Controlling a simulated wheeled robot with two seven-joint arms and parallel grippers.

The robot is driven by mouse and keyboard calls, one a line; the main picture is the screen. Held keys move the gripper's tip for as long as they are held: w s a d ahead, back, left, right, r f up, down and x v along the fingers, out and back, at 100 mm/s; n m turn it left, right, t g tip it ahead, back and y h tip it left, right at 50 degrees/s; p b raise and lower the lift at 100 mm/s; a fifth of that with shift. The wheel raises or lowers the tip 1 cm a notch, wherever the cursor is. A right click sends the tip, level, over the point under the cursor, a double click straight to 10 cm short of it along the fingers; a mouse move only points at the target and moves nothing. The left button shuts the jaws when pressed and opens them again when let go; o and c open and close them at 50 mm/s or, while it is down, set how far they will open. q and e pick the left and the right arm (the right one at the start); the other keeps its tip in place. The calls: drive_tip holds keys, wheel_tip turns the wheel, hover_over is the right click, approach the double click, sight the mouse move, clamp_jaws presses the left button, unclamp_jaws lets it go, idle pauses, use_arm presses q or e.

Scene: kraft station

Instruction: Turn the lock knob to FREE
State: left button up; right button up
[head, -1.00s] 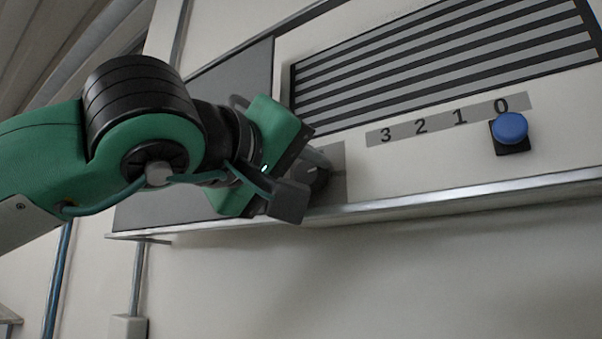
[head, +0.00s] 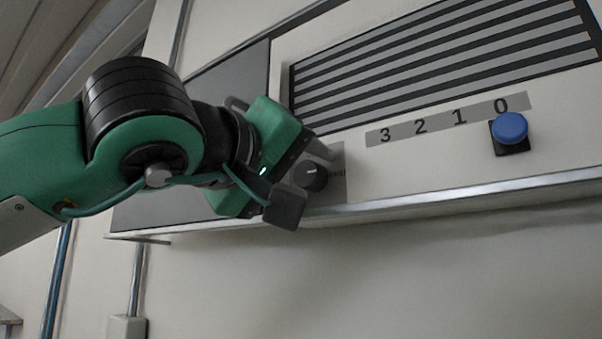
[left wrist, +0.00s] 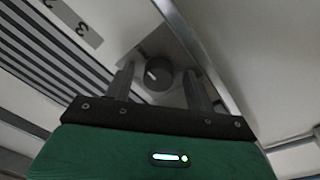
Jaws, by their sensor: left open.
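The lock knob (head: 311,177) is a dark round dial with a pale pointer line, set on a grey plate (head: 338,160) at the panel's lower edge. Lettering on the plate is partly covered and too small to read. My left gripper (head: 303,180) is open at the knob in the head view. In the left wrist view the knob (left wrist: 157,74) sits between and beyond the two finger tips (left wrist: 160,80), with a gap on each side. The pointer line shows on its face. My right gripper is in neither view.
A blue push button (head: 510,127) stands out at the panel's right. A number strip (head: 440,119) reads 3 2 1 0 beside it, below a striped grille (head: 440,70). A metal ledge (head: 420,203) runs along the panel's lower edge, just below the knob.

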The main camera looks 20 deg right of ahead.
use_arm(q)
drive_tip(key=b+v, duration=0.4)
drive_tip(key=v, duration=0.9)
drive_tip(key=shift+s+a+b, duration=0.3)
drive_tip(key=shift+s+b, duration=0.05)
drive_tip(key=shift+b, duration=0.05)
